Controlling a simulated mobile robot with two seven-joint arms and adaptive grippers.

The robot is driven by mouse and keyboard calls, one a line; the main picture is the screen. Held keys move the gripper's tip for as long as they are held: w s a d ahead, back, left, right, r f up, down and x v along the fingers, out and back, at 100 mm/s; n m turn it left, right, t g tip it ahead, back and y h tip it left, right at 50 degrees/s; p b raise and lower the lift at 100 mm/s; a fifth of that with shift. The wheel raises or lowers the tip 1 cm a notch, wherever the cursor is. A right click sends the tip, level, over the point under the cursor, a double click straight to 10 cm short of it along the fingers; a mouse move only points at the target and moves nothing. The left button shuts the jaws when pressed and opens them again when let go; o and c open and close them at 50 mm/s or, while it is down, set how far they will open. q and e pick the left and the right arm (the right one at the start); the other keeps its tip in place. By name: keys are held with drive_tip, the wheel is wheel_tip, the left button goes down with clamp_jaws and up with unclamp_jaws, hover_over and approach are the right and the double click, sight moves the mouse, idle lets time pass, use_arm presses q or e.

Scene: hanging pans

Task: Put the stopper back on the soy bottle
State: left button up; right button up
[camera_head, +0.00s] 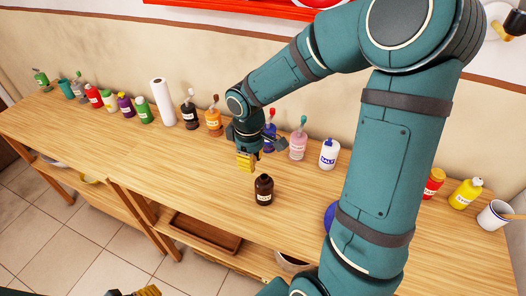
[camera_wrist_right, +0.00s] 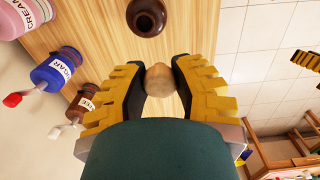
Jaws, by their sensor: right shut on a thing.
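The soy bottle (camera_head: 264,190) is small and dark brown. It stands upright on the wooden table near the front edge, and the right wrist view looks onto its bare, open neck (camera_wrist_right: 146,17). My right gripper (camera_head: 246,161) is above the table, a little behind and left of the bottle, apart from it. Its yellow fingers are shut on the stopper (camera_wrist_right: 159,78), a round tan piece showing between them in the right wrist view. The stopper is hidden in the head view. My left gripper (camera_head: 140,291) barely shows at the bottom edge; its jaw state is unclear.
Several bottles line the back of the table (camera_head: 110,125), including an orange one (camera_head: 214,122), a pink one (camera_head: 298,145) and a salt bottle (camera_head: 329,154). A white roll (camera_head: 163,102) stands among them. The table around the soy bottle is clear. My right arm hides part of the right side.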

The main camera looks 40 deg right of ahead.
drive_tip(key=w+a+f+m, duration=0.1)
drive_tip(key=a+f+m, duration=0.1)
drive_tip(key=a+f, duration=0.1)
drive_tip(key=w+a+f+m, duration=0.1)
drive_tip(key=a+f, duration=0.3)
drive_tip(key=a, duration=0.1)
drive_tip(key=w+a+f+m, duration=0.1)
drive_tip(key=a+f+m, duration=0.1)
drive_tip(key=a+f, duration=0.2)
drive_tip(key=shift+a+m+b, duration=0.3)
drive_tip(key=shift+a+b, duration=0.1)
use_arm(q)
drive_tip(key=shift+s+f, duration=0.15)
drive_tip(key=shift+f, duration=0.35)
